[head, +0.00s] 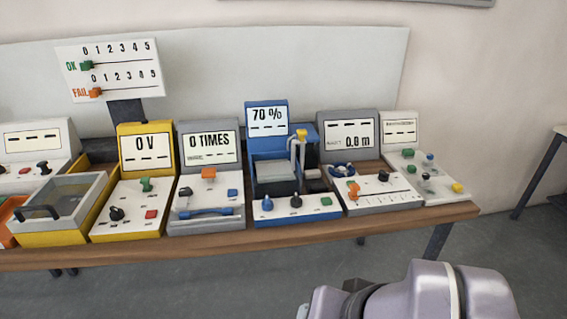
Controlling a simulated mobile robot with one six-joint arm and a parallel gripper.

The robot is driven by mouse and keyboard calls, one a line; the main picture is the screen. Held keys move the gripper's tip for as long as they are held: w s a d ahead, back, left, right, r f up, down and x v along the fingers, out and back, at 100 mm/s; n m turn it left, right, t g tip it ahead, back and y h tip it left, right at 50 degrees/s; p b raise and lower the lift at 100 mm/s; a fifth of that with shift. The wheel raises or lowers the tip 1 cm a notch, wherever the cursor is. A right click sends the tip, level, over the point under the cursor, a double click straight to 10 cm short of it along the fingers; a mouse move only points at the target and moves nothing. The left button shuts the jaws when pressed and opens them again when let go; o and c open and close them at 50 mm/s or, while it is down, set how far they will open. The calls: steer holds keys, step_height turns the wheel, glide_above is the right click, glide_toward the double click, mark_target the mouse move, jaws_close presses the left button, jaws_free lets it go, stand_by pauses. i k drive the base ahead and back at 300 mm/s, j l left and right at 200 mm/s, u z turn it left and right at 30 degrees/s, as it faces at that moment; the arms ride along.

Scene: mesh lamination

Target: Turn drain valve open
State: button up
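A blue machine (251,151) with a screen reading "70 %" stands in the middle of the bench. A grey-violet link of my arm shows at the lower right, well in front of the bench; my gripper is not in view.
A wooden bench (215,238) carries a row of machines. A grey "0 TIMES" machine (207,186) stands left of the blue one, a grey "0.0 m" machine (349,137) right. A yellow "0 V" machine (146,141) is farther left. The floor in front is clear.

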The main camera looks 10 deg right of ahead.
mark_target(296, 201)
steer(key=i+l+u, duration=0.1)
steer(key=i+u, duration=0.15)
steer(key=i, duration=0.25)
steer(key=i+l+u, duration=0.3)
steer(key=i, duration=0.2)
steer(key=i+j, duration=0.05)
